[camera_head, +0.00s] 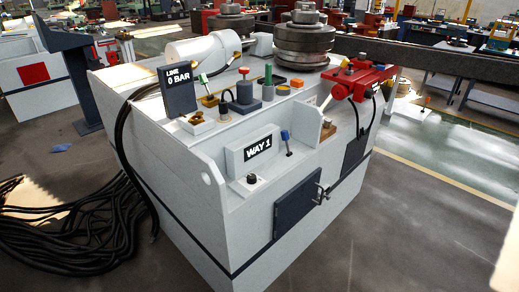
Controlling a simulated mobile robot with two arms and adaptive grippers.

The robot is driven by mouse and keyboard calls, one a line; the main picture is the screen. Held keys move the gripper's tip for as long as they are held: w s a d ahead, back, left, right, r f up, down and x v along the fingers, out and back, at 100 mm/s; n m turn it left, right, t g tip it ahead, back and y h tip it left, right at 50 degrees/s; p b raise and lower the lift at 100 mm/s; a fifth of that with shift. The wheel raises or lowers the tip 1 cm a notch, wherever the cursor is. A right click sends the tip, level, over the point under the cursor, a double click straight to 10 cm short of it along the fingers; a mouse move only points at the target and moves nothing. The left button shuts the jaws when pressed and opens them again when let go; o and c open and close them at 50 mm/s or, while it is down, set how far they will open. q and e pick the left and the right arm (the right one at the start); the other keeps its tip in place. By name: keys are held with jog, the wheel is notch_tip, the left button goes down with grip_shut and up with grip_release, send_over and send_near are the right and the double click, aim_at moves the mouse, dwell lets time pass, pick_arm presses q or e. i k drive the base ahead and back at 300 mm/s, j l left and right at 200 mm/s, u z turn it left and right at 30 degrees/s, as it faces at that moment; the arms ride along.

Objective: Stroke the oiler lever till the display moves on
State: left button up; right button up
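The grey bender cabinet (185,190) stands in the middle of the camera_head view. A display reading "WAY 1" (258,147) is set on a white box in its front recess. A short upright lever with a blue knob (285,135) stands just right of that display. A dark display reading "LINE 0 BAR" (178,90) stands on the top left. A green-tipped lever (204,79) rises beside it. No label shows which lever is the oiler's. Neither of my grippers is in view.
A red device (362,78) with black hoses sits at the top right edge. Large steel rollers (303,40) stand behind. A green-capped post (268,75) is on top. Black cables (75,225) pile on the floor at left. Floor in front right is clear.

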aim_at(284, 134)
jog(key=u, duration=0.65)
jog(key=i+l+u, duration=0.1)
jog(key=l+u, duration=0.6)
jog(key=l, duration=0.15)
jog(key=l+u, duration=0.35)
jog(key=i+l, duration=0.05)
jog(key=l, duration=0.05)
